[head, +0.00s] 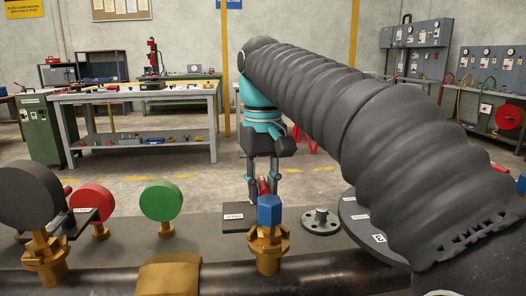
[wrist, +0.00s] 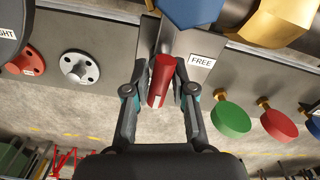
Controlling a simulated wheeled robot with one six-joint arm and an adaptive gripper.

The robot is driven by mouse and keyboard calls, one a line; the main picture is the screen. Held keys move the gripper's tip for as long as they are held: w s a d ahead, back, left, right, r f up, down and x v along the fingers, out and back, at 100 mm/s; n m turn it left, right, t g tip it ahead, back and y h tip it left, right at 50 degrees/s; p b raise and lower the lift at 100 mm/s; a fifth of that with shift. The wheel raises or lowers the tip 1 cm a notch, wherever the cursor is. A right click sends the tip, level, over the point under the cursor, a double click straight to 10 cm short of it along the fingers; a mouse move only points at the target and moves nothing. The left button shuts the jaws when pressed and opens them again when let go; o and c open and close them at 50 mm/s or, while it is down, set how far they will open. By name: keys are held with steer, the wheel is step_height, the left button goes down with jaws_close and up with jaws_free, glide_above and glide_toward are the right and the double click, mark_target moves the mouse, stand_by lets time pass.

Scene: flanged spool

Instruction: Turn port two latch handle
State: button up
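A red latch handle (wrist: 161,80) shows in the wrist view, sticking out beside a blue hexagonal cap (wrist: 192,10). My gripper (wrist: 162,75) has a finger on each side of the handle. The fingers stand close to it, but I cannot tell whether both press on it. In the head view my gripper (head: 263,182) points down behind the blue cap (head: 269,209), which sits on a brass fitting (head: 268,246) and partly hides the handle (head: 263,187). A plate marked FREE (wrist: 202,60) is beside the handle. No port number is readable.
A green disc (head: 161,200), a red disc (head: 91,201) and a large dark disc (head: 31,195) stand on brass stems at the left. A grey flange (head: 320,221) lies right of the fitting. A dark pipe (head: 330,274) runs along the front.

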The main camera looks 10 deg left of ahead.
mark_target(263, 182)
steer(key=n, duration=0.4)
steer(key=shift+n, duration=0.3)
steer(key=shift+f+n+b, duration=0.2)
steer(key=shift+n+b, duration=0.5)
steer(key=shift+n, duration=0.4)
steer(key=n+b, duration=0.1)
steer(key=n, duration=0.2)
steer(key=shift+b, duration=0.4)
steer(key=shift+r+n+p, duration=0.4)
steer(key=shift+n+p, duration=0.15)
steer(key=shift+n, duration=0.05)
steer(key=shift+n+p, duration=0.3)
steer(key=shift+n, duration=0.2)
steer(key=n+p, duration=0.1)
steer(key=n, duration=0.2)
steer(key=shift+p, duration=0.3)
steer(key=n, duration=0.4)
steer(key=shift+f, duration=0.2)
steer(key=shift+m, duration=1.1)
steer(key=shift+r+m, duration=0.2)
steer(key=shift+m, duration=0.1)
steer(key=shift+r, duration=3.35)
